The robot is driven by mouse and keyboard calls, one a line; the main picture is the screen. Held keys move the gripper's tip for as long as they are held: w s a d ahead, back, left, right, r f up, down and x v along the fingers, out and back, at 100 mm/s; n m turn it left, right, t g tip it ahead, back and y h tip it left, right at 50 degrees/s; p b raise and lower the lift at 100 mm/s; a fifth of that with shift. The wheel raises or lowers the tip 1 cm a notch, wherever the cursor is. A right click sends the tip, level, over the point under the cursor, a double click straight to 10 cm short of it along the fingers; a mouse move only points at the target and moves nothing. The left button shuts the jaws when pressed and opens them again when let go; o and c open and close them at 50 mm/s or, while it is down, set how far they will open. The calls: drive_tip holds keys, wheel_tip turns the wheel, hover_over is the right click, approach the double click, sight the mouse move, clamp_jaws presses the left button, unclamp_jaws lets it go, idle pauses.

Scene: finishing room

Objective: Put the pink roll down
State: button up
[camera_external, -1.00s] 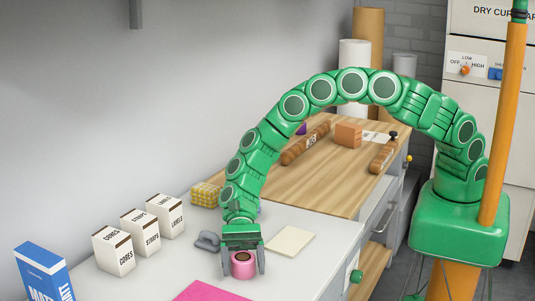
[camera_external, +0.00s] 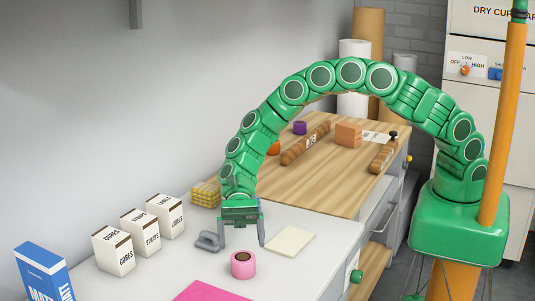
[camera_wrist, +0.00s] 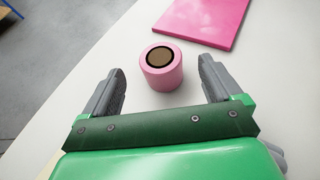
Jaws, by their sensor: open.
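The pink roll (camera_external: 243,265) stands upright on the white worktop, apart from my gripper. My gripper (camera_external: 242,243) is open and empty, above and behind the roll in the external view. In the wrist view the roll (camera_wrist: 161,68) stands beyond the two open fingertips (camera_wrist: 163,82), with its dark core facing up. Nothing is between the fingers.
A pink sheet (camera_external: 210,291) lies in front of the roll and a cream pad (camera_external: 290,241) to its right. A grey object (camera_external: 209,241) lies left of my gripper. White boxes (camera_external: 114,250) and a blue box (camera_external: 45,272) stand at the left.

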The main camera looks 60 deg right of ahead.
drive_tip(key=shift+v, duration=2.15)
